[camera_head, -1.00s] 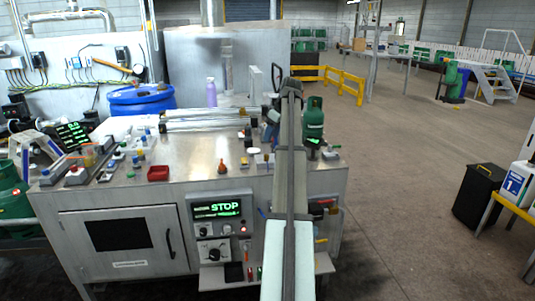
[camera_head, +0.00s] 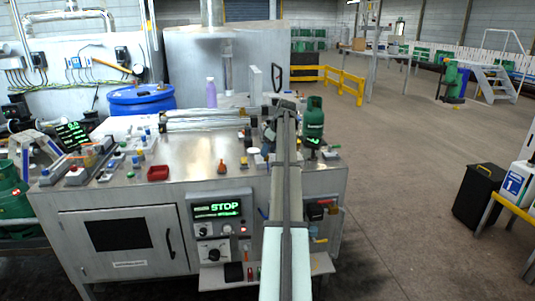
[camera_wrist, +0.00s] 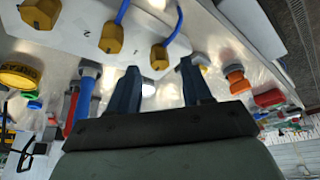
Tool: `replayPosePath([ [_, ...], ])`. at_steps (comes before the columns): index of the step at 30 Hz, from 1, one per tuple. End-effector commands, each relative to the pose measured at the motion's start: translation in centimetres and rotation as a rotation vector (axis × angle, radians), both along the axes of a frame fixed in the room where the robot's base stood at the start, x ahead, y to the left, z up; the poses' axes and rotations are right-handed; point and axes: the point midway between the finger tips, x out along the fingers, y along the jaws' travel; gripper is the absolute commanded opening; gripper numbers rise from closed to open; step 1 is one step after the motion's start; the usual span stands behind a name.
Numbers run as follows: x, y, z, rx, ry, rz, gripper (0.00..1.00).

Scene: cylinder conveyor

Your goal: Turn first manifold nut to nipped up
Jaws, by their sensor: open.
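Three brass-yellow hex nuts show at the top of the wrist view, on a pale plate with small dark marks. One nut (camera_wrist: 160,57) with a blue hose appears between and just beyond my fingertips. A second nut (camera_wrist: 113,38), also with a blue hose, is to its left, and a third nut (camera_wrist: 41,12) is at the upper left corner. Which is the first manifold nut I cannot tell for sure. My gripper (camera_wrist: 159,68) is open, with nothing seen between its dark blue fingers. In the head view my arm hides the nuts.
The bottle stands close to the right of my arm. A control panel (camera_head: 218,210) reads STOP. A blue drum (camera_head: 141,99) stands behind the bench.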

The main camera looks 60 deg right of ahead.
Motion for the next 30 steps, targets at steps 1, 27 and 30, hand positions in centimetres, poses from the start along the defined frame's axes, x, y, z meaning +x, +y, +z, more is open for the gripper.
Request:
replayPosePath([
  [1, 0.2, 0.0, -0.5, 0.000, 0.000, 0.000, 0.49],
  [27, 0.8, 0.0, -1.9, -0.001, 0.000, 0.000, 0.18],
  [30, 0.8, 0.0, -1.9, 0.000, 0.000, 0.000, 0.08],
])
